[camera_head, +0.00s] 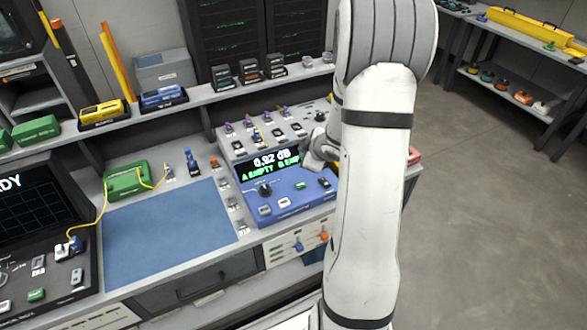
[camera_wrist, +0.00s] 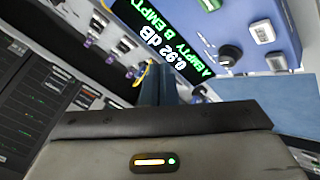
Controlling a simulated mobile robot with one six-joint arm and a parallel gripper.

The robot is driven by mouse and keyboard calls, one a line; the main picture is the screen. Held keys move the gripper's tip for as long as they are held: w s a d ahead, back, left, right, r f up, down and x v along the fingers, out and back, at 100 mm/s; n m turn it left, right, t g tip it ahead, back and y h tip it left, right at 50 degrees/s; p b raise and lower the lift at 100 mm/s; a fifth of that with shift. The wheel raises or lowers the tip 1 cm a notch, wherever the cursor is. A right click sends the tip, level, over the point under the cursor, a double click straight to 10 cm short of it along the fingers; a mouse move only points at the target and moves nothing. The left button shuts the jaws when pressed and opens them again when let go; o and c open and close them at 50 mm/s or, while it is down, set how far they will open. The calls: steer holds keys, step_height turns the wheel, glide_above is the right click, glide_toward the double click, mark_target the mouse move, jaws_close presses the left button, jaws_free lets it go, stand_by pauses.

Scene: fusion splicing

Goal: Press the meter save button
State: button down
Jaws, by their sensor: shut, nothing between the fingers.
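The blue meter (camera_head: 290,200) stands on the bench at the middle, and its screen (camera_head: 268,165) reads 0.92 dB and A EMPTY. Its front panel carries a black knob (camera_head: 265,190), pale buttons (camera_head: 285,202) and a green button (camera_head: 300,186). I cannot read which button is save. The wrist view shows the meter panel (camera_wrist: 243,30) at upper right, with a pale button (camera_wrist: 261,30) and the green button (camera_wrist: 227,7). My gripper (camera_wrist: 157,85) is shut and empty, close to the screen; in the head view it is partly hidden by my arm.
A blue mat (camera_head: 165,230) lies left of the meter. A green device (camera_head: 127,180) with a yellow cable stands behind the mat's left end. Small connectors line the panel behind the screen. A shelf (camera_head: 200,95) with several boxes runs along the back.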

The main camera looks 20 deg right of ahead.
mark_target(303, 186)
steer(key=shift+a+f+n+y, duration=0.2)
steer(key=shift+f+n+y, duration=0.4)
steer(key=shift+f+y, duration=0.1)
steer(key=shift+f, duration=0.1)
step_height(303, 186, down, 8)
steer(key=b, duration=0.8)
steer(key=shift+f, duration=0.25)
stand_by(1.3)
steer(key=shift+f, duration=0.4)
